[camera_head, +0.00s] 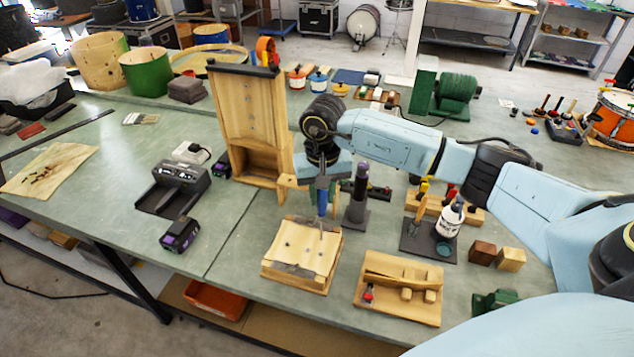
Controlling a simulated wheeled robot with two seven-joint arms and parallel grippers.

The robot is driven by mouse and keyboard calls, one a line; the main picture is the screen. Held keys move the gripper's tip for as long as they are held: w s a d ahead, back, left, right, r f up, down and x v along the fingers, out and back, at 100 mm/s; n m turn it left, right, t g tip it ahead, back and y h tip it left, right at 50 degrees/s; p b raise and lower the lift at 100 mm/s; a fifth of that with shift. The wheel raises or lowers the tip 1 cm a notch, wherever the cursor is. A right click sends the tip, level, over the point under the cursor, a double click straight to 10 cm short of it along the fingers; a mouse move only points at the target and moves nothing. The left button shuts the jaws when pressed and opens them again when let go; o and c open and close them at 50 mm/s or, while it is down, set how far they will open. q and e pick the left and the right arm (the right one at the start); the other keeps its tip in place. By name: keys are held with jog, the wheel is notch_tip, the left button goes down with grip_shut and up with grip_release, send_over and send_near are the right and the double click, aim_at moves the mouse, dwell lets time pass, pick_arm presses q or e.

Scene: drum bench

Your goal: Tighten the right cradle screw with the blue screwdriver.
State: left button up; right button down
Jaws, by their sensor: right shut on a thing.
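My right gripper (322,184) points down and is shut on the blue screwdriver (322,203), which it holds upright. The screwdriver is over the back right part of a square wooden block (300,262) with dark strips, which looks like the cradle. Small dark spots on its top may be screws. I cannot tell whether the screwdriver's tip touches a screw; the tip is too small to make out. My left gripper is not in view.
A tall wooden stand (240,110) rises just left of my right gripper. A dark upright post (357,200) stands close on its right. A wooden tray (400,287) lies front right, with a white bottle (449,220) behind it.

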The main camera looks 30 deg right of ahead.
aim_at(322, 208)
jog(key=shift+s+a+f+b, duration=0.1)
jog(key=shift+f+b, duration=0.1)
jog(key=shift+f, duration=0.15)
jog(key=shift+s+f+b, duration=0.1)
jog(key=shift+f+b, duration=0.05)
jog(key=shift+f, duration=0.2)
notch_tip(322, 208, down, 3)
jog(key=shift+w+r+b, duration=0.1)
jog(key=shift+r+b, duration=0.1)
jog(key=shift+b, duration=0.45)
jog(key=shift+f+b, duration=0.35)
jog(key=shift+f, duration=0.2)
jog(key=n+b, duration=0.3)
jog(key=shift+f+b, duration=0.25)
jog(key=shift+b, duration=0.05)
jog(key=shift+r+n+b, duration=0.2)
jog(key=shift+n+b, duration=0.35)
jog(key=shift+n, duration=0.65)
jog(key=n+b, duration=0.3)
jog(key=shift+f, duration=0.2)
jog(key=shift+n+b, duration=0.4)
jog(key=shift+n, duration=0.2)
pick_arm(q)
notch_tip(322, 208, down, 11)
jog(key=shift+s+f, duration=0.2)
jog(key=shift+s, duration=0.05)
pick_arm(e)
jog(key=shift+r+n, duration=0.25)
jog(key=shift+n, duration=0.05)
